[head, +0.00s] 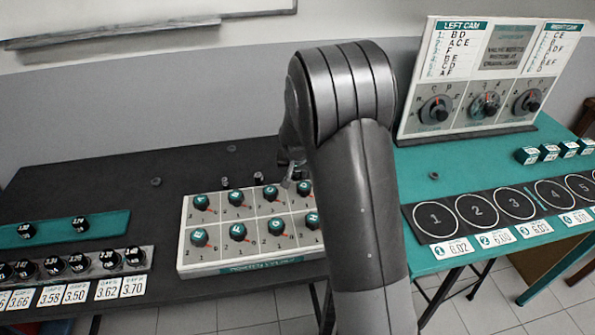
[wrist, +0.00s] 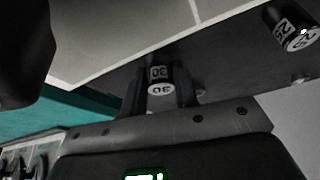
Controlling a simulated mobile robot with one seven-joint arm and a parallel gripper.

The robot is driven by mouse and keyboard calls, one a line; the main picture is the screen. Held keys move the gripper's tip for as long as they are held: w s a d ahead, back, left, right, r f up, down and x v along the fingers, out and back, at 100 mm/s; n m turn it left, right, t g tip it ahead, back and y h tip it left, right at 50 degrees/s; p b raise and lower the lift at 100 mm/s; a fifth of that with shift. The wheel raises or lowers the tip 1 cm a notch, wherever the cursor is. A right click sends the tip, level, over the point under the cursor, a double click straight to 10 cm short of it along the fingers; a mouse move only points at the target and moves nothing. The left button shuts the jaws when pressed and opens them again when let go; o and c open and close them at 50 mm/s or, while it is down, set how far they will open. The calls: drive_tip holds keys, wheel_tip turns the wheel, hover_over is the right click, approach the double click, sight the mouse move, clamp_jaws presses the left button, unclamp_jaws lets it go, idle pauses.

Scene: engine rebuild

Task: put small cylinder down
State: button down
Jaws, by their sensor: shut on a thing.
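A small dark cylinder with a white end marked 30 (wrist: 160,88) sits between the fingers of my gripper (wrist: 161,97) in the wrist view. My gripper is shut on it. In the head view my gripper (head: 289,180) is low at the back edge of the white knob panel, partly hidden by my arm. I cannot tell whether the held cylinder touches the table. Another small cylinder (wrist: 290,30), with a white numbered end, stands apart at the top right of the wrist view.
The white panel (head: 182,262) with several teal knobs stands in front of my gripper. Small dark cylinders (head: 258,178) stand behind it. The black table (head: 110,185) has bare room at the back left. A teal table (head: 425,175) with numbered circles lies to the right.

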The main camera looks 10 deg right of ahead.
drive_tip(key=c, duration=1.1)
unclamp_jaws()
drive_tip(key=s+r, duration=0.6)
drive_tip(key=r, duration=0.3)
drive_tip(key=s+r, duration=0.6)
drive_tip(key=r, duration=0.2)
drive_tip(key=s+r+n, duration=0.1)
drive_tip(key=s, duration=0.7)
drive_tip(key=s+r+t, duration=0.1)
drive_tip(key=s+r, duration=0.1)
drive_tip(key=s, duration=0.6)
drive_tip(key=s+d+r+n+y, duration=0.1)
drive_tip(key=s+r, duration=0.1)
drive_tip(key=s, duration=0.5)
drive_tip(key=shift+s+r+n, duration=0.25)
drive_tip(key=shift+s+n, duration=0.05)
drive_tip(key=shift+s, duration=0.1)
